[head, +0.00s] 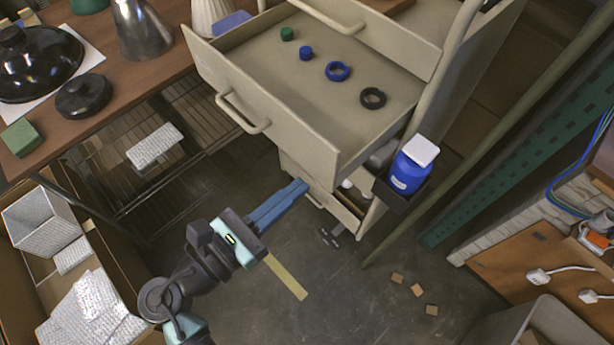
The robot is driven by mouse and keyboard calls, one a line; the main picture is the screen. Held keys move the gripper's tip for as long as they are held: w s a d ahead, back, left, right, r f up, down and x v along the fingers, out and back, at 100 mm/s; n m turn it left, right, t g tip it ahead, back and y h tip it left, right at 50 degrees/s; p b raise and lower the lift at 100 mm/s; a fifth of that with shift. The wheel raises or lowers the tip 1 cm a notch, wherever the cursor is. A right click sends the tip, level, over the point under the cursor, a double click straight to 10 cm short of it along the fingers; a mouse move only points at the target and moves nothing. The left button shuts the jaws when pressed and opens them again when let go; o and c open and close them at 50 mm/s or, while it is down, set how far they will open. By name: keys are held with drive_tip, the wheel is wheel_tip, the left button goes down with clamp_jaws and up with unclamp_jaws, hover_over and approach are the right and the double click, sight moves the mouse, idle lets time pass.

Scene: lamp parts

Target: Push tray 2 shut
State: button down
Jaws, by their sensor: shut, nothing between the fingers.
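A beige cabinet holds several trays, and I see no number marking tray 2. A wide-open tray (310,95) shows its handle on the front, with a green and a blue small piece, a blue ring (337,71) and a black ring (373,98) inside. Above it another tray (400,42) is partly in view with its handle. Below, a lower tray (345,216) is open and partly hidden under the wide-open one. My gripper (303,187) has blue fingers, shut and empty, with the tips near the lower tray's front; contact cannot be told.
A blue bottle with a white cap (412,165) stands in a dark holder at the cabinet's right side. A wooden table (130,70) with lamp parts is at upper left. A box of white packing (75,270) is at lower left. Floor before the cabinet is mostly clear.

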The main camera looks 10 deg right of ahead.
sight(322, 168)
drive_tip(key=shift+x, duration=1.7)
drive_tip(key=shift+d, duration=0.15)
drive_tip(key=shift+w+d+r, duration=0.1)
drive_tip(key=shift+w+d, duration=0.05)
drive_tip(key=p+x, duration=0.3)
drive_tip(key=x, duration=1.6)
drive_tip(key=shift+w+d, duration=0.15)
drive_tip(key=shift+d, duration=0.05)
drive_tip(key=shift+d+r, duration=0.1)
drive_tip(key=shift+d, duration=0.05)
drive_tip(key=shift+d+r, duration=0.1)
